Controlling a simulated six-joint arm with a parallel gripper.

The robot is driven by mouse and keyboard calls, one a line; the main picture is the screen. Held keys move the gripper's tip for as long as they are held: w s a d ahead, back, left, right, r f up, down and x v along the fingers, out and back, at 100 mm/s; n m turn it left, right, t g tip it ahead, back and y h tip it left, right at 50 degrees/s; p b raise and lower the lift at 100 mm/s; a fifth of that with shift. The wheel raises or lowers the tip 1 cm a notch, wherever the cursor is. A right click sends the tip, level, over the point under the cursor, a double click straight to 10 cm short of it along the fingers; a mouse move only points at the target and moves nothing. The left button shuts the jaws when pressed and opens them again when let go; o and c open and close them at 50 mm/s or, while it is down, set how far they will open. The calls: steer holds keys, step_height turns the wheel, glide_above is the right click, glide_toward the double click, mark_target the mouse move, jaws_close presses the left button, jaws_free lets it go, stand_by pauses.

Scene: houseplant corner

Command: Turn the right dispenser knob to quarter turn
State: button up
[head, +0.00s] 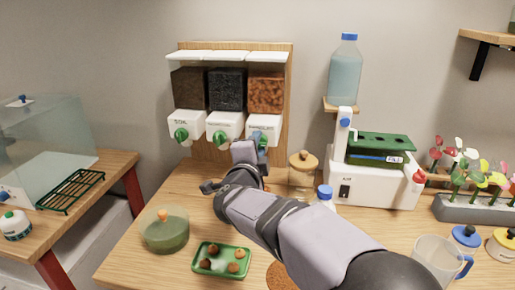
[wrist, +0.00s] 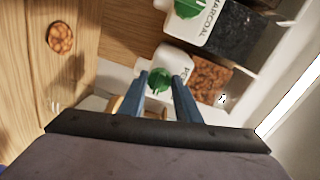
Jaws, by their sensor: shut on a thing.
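The dispenser has three bins on a wooden back board (head: 283,60). The right bin (head: 266,92) holds reddish-brown chunks, and its white front (head: 265,123) is partly behind my gripper (head: 255,147). The right green knob (wrist: 157,82) sits between my blue fingertips (wrist: 163,80) in the wrist view, and the jaws are shut on it. The knob is mostly hidden by my gripper in the head view, so its angle is hard to tell. The middle knob (head: 220,139) and left knob (head: 181,135) are free.
A lidded glass jar (head: 303,172) stands close to the right of my gripper. A green tray (head: 222,261) with small lumps and a green tub (head: 165,232) are in front. A white machine (head: 375,185) with a water bottle (head: 345,70) is at the right.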

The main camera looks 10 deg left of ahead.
steer(key=o, duration=1.1)
steer(key=shift+c, duration=0.2)
steer(key=s, duration=0.7)
steer(key=shift+s+r+b, duration=0.15)
steer(key=shift+r+b, duration=0.1)
steer(key=shift+b, duration=0.15)
